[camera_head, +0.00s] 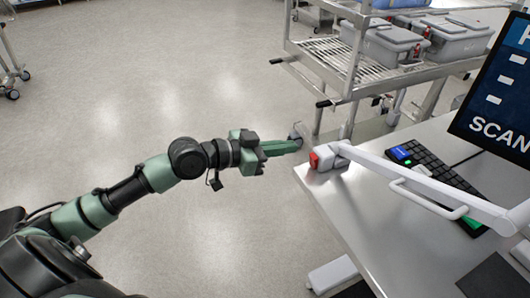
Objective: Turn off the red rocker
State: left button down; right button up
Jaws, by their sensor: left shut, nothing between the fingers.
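The red rocker (314,160) is a small red piece at the left corner of the metal table, by the end of a white arm fixture. My left gripper (297,146) is shut, with nothing seen between its fingers. Its tips point right and end just to the left of and a little above the red rocker in the picture. I cannot tell whether the tips touch it, nor which way the rocker is tipped. My right gripper is not in view.
The metal table (370,225) fills the right side. A white arm with a handle (430,200) reaches across it, near a black keyboard (434,168) and a monitor (500,90). A wire rack cart (345,65) with grey bins stands behind.

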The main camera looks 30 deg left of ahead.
pick_arm(q)
jog(key=shift+f+b+v, duration=0.15)
jog(key=shift+b+v, duration=0.2)
jog(key=shift+v, duration=0.8)
jog(key=shift+f+b+v, duration=0.15)
jog(key=shift+b+v, duration=0.2)
jog(key=shift+v, duration=0.85)
jog(key=shift+s, duration=0.1)
jog(key=shift+a, duration=0.1)
